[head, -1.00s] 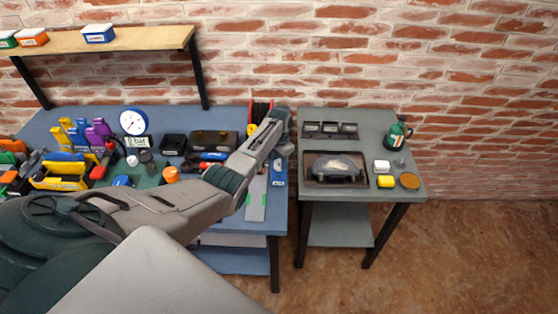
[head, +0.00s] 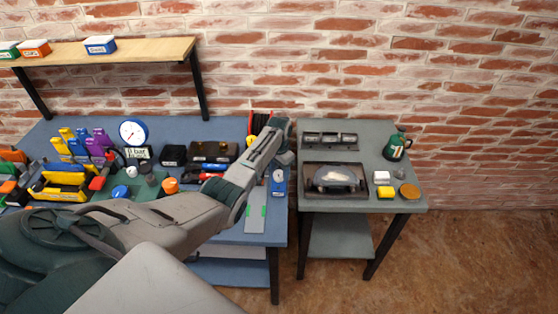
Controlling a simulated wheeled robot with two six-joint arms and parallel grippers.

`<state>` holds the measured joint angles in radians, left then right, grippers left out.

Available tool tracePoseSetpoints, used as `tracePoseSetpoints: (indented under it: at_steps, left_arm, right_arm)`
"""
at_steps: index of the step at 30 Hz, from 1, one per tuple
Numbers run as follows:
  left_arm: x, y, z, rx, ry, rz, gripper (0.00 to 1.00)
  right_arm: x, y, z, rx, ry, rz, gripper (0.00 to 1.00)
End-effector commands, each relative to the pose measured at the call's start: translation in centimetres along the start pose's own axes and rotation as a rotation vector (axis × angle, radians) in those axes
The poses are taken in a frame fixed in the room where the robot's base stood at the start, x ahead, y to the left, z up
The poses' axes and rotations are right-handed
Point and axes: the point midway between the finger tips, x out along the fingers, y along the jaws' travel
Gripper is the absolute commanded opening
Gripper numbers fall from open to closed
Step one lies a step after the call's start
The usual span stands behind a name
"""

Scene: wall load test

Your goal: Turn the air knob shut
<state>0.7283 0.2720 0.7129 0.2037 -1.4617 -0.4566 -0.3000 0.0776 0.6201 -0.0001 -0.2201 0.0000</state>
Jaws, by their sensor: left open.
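A round white-faced gauge with a blue rim (head: 133,131) stands on the blue workbench (head: 215,131). A small pressure sign (head: 138,153) sits just below it. Near them are an orange knob-like piece (head: 170,186), a dark round piece (head: 145,168) and a blue one (head: 120,192); I cannot tell which, if any, is the air knob. My left gripper (head: 280,128) is open at the bench's right end, beside a red and black spool (head: 259,122) and well right of the gauge. Its fingertips are small and hard to make out. My right gripper is not in view.
My left forearm crosses the bench front and hides part of it. Yellow and purple tools crowd the left. A wooden shelf (head: 150,49) hangs above. A grey table (head: 375,142) on the right holds a black tray (head: 336,192) and a green canister (head: 397,145).

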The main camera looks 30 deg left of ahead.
Motion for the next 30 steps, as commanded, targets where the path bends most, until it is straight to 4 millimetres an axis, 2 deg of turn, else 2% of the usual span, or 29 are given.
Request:
tracePoseSetpoints:
  at_steps: [15,21,30]
  left_arm:
    - [-8.6,0.0,-0.1,0.001,0.003,-0.002,0.59]
    - [-9.8,0.0,0.0,0.0,0.0,-0.001,0.59]
    - [-9.8,0.0,0.0,0.0,0.0,-0.001,0.59]
  right_arm:
    - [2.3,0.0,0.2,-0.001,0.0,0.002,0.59]
    - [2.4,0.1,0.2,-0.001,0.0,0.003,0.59]
    - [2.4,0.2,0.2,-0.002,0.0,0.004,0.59]
